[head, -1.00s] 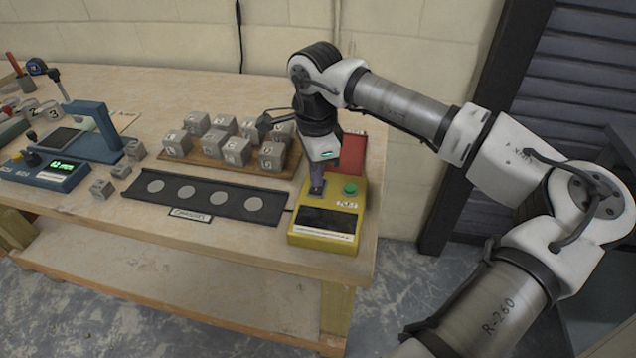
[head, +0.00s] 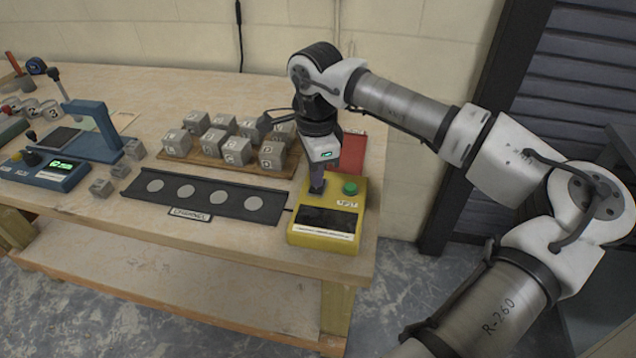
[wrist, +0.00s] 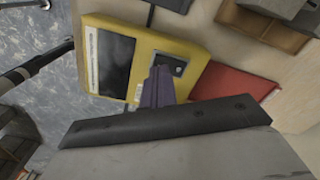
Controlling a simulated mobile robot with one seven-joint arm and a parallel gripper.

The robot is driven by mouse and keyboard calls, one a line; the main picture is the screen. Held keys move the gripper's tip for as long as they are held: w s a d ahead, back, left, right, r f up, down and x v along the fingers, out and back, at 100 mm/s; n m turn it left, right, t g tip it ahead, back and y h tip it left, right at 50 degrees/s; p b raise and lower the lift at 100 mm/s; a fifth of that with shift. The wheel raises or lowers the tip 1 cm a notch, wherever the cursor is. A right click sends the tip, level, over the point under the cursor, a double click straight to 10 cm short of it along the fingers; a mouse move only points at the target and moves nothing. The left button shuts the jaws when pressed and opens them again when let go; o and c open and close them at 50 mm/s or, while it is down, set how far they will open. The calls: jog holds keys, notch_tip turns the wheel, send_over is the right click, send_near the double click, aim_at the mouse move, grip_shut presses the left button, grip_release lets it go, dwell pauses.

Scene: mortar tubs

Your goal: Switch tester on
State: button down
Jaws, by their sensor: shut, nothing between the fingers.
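The yellow tester (head: 347,239) stands at the right front end of the bench. It has a dark, unlit display (head: 327,219), a green button (head: 350,188) and a dark switch plate at its back left. My gripper (head: 316,190) points down with its fingers shut and empty at the switch plate. In the wrist view the shut fingertips (wrist: 161,70) are close beside the dark switch plate (wrist: 172,62) on the yellow tester (wrist: 185,47). The fingers partly hide the switch, and I cannot tell whether they touch it or which way it is set.
A dark channel tray (head: 236,204) with several round discs lies left of the tester. Several grey cubes (head: 237,151) stand on a wooden board behind it. A red item (head: 352,152) is behind the tester. A blue device (head: 45,176) sits far left.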

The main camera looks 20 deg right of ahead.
aim_at(316, 189)
jog(key=shift+f+b, duration=0.65)
jog(key=shift+f, duration=0.15)
jog(key=shift+r, duration=0.1)
jog(key=shift+r+p, duration=2)
jog(key=shift+r, duration=1.45)
jog(key=shift+f, duration=0.1)
